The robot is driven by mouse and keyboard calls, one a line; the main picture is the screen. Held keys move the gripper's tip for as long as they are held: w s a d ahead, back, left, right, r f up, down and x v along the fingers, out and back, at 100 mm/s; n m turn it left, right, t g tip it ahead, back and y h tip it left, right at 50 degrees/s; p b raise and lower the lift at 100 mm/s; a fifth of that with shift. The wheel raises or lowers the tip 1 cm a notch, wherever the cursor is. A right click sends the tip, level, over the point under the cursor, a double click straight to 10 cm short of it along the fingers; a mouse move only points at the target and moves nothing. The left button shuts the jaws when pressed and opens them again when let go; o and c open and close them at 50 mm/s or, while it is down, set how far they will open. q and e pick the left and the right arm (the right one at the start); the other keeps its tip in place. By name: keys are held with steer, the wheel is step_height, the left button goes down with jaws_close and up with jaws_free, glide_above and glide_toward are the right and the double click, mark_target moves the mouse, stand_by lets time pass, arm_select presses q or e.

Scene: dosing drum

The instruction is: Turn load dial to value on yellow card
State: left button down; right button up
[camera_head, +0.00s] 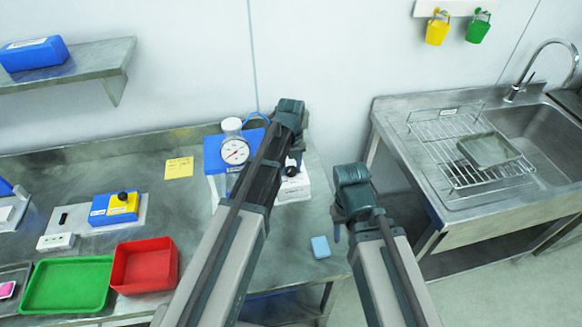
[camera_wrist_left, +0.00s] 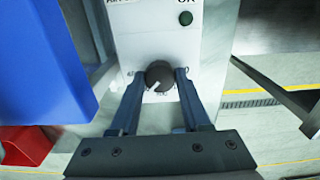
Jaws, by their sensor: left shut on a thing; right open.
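The load dial (camera_wrist_left: 160,72) is a round dark knob with a pale pointer mark, on a white panel (camera_wrist_left: 135,45) in the left wrist view. My left gripper (camera_wrist_left: 160,84) has its two blue-grey fingers on either side of the knob and is shut on it. In the head view the left arm hides most of the dial. The yellow card (camera_head: 179,168) lies on the bench left of the blue and white machine (camera_head: 214,155); its writing is too small to read. My right gripper (camera_head: 340,225) is open and empty, off the bench's right side.
A round gauge (camera_head: 235,151) is on the machine. A blue block (camera_head: 320,247) lies at the bench's front right. Red (camera_head: 146,266) and green (camera_head: 68,286) trays stand at front left. A sink (camera_head: 545,135) is on the right.

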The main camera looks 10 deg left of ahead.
mark_target(291, 170)
stand_by(0.4)
arm_select(q)
steer(key=shift+c, duration=1.8)
jaws_free()
step_height(291, 170, up, 14)
steer(key=p, duration=1.3)
steer(key=shift+p, duration=0.4)
steer(key=shift+f, duration=0.15)
